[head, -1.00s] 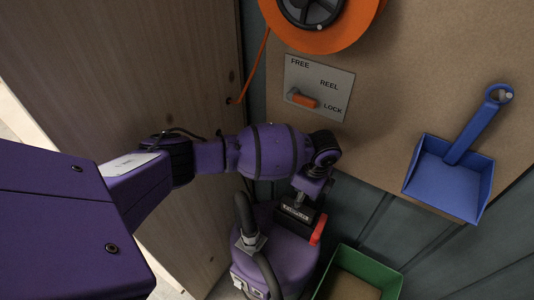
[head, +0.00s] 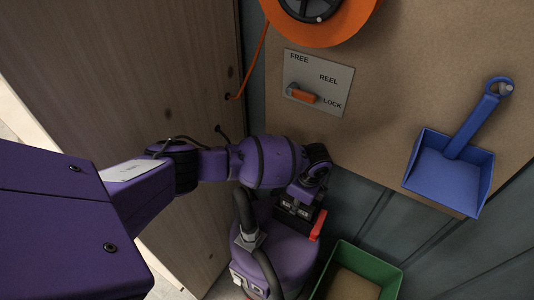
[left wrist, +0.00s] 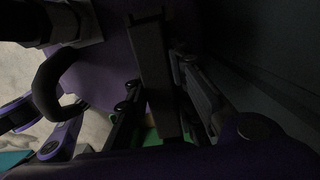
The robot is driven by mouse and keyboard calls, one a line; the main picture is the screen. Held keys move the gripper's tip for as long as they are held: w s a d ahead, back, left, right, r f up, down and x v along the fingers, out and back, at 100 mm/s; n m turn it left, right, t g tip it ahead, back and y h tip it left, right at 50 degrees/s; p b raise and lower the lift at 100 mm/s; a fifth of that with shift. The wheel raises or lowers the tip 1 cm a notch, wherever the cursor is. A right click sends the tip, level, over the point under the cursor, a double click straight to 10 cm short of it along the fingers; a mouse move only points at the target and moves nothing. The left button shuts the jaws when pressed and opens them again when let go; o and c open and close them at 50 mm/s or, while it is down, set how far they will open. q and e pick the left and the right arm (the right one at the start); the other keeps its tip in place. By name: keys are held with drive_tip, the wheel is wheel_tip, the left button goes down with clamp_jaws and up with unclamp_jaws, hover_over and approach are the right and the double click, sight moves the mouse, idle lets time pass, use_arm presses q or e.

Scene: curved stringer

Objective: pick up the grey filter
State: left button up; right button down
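My left gripper (head: 297,207) points down over the purple canister (head: 272,250), and its fingers are hidden in the head view. In the dark left wrist view, the two fingers of my left gripper (left wrist: 157,85) stand on either side of a dark grey slab (left wrist: 150,50). The slab looks like the grey filter. The fingers are close to its sides, but I cannot tell whether they touch it. The filter is not clearly visible in the head view. My right gripper is not in view.
A black hose (head: 243,215) and a red lever (head: 318,225) are close to my left gripper. A green box (head: 375,268) stands right of the canister. A wooden panel (head: 130,75) is at the left. A blue dustpan (head: 450,175) hangs on the board.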

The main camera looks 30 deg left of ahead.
use_arm(q)
drive_tip(key=shift+w+r, duration=0.15)
clamp_jaws()
